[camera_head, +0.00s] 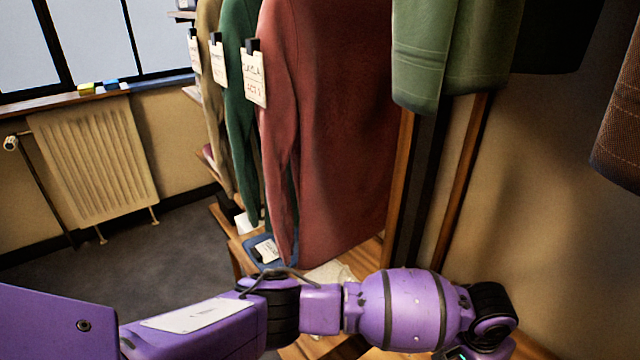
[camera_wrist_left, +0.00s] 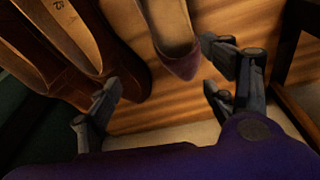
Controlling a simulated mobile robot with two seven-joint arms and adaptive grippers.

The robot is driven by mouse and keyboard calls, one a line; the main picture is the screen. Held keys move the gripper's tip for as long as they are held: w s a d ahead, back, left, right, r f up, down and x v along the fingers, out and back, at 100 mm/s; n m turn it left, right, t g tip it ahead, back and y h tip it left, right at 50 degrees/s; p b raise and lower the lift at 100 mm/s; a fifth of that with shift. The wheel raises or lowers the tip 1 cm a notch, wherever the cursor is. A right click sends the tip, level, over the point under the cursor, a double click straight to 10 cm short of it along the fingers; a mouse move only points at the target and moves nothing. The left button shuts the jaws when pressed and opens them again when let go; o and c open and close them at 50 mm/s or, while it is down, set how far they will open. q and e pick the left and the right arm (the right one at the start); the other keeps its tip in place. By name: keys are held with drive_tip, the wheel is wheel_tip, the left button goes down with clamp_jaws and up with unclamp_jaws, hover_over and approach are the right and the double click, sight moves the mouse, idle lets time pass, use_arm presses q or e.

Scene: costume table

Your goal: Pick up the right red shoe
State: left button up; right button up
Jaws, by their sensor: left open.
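In the left wrist view a dark red pointed shoe (camera_wrist_left: 183,64) lies on a wooden surface, its toe facing my left gripper (camera_wrist_left: 161,88). The gripper is open and empty, with one finger on each side of the space in front of the toe. The right-hand finger is close to the shoe's side; I cannot tell if they touch. The shoe's heel is cut off by the top edge. No red shoe is clearly visible in the head view, where my left arm crosses the bottom and its gripper is out of frame.
Brown shoes (camera_wrist_left: 75,55) lie left of the red shoe, close to the left-hand finger. A dark post (camera_wrist_left: 291,50) stands at right. In the head view a long red garment (camera_head: 340,130) and green garments (camera_head: 435,50) hang above. A radiator (camera_head: 95,160) stands at left.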

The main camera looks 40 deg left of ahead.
use_arm(q)
drive_tip(key=shift+n+g+y, duration=0.8)
drive_tip(key=shift+g, duration=0.1)
drive_tip(key=s+a+f, duration=0.1)
drive_tip(key=s+a+f+b, duration=0.1)
drive_tip(key=s+a+f, duration=0.1)
drive_tip(key=shift+a+f, duration=0.2)
drive_tip(key=shift+f, duration=0.05)
wheel_tip(320, 180, down, 5)
drive_tip(key=b, duration=0.2)
drive_tip(key=shift+d+f+b, duration=0.1)
drive_tip(key=shift+d+b, duration=0.05)
drive_tip(key=shift+b, duration=0.15)
drive_tip(key=shift+c, duration=0.4)
drive_tip(key=c, duration=1.4)
